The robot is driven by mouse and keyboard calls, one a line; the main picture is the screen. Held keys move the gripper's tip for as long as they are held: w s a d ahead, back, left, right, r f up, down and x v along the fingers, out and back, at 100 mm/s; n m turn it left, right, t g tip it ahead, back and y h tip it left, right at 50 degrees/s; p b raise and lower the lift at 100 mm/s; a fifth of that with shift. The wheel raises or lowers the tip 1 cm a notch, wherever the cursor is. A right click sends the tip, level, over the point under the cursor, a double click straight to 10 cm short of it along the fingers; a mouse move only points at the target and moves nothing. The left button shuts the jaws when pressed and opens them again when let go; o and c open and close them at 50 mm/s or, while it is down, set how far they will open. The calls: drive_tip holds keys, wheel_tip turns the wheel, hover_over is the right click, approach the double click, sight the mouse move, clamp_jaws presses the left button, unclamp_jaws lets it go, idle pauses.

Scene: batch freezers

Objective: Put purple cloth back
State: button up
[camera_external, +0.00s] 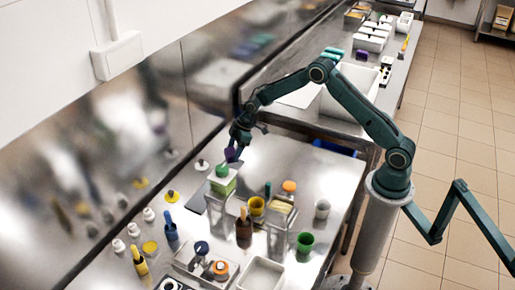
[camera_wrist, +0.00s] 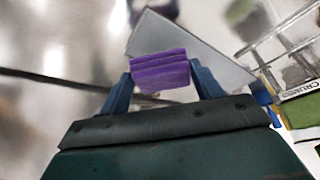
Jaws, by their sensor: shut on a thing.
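The purple cloth (camera_wrist: 160,70) is a folded, layered bundle. In the wrist view it sits between the two blue fingers of my gripper (camera_wrist: 160,82), which is shut on it. In the external view the purple cloth (camera_external: 231,154) shows small below my gripper (camera_external: 236,146), held in the air just above and behind a green-topped stack (camera_external: 222,180). That stack stands near the back wall of the steel counter (camera_external: 325,172).
A grey flat plate (camera_external: 195,200) lies beside the stack. Brown (camera_external: 244,230), yellow (camera_external: 256,206) and green (camera_external: 305,242) containers and a clear holder (camera_external: 281,212) crowd the counter front. A sink (camera_external: 345,100) lies behind. The counter's right part is clear.

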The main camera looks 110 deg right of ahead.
drive_tip(key=shift+f, duration=1.65)
drive_tip(key=shift+f, duration=0.15)
drive_tip(key=o, duration=1)
drive_tip(key=shift+c, duration=0.2)
drive_tip(key=v, duration=1.2)
drive_tip(key=shift+r, duration=0.25)
